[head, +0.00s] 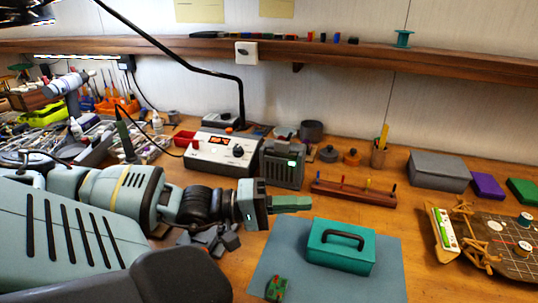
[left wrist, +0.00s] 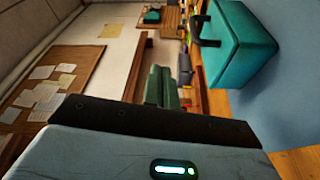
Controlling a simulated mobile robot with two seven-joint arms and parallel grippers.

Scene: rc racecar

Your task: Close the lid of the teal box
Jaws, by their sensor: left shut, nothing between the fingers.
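The teal box (head: 341,248) stands on a blue-grey mat (head: 382,286) on the workbench. Its lid looks flat and down on the body, with a dark handle (head: 343,239) on top; I see no open gap. In the left wrist view the teal box (left wrist: 238,42) is at the upper right, with its dark handle at its left side. My left gripper (head: 305,203) is shut and empty, behind and left of the box and apart from it. Its green fingers (left wrist: 162,88) show together in the left wrist view. My right gripper is not in view.
A small green and red part (head: 277,288) lies on the mat's front left. A wooden rack (head: 353,192) with coloured tools stands behind the box. A soldering station (head: 222,148) is at the back left, and a car chassis (head: 500,243) is at the right.

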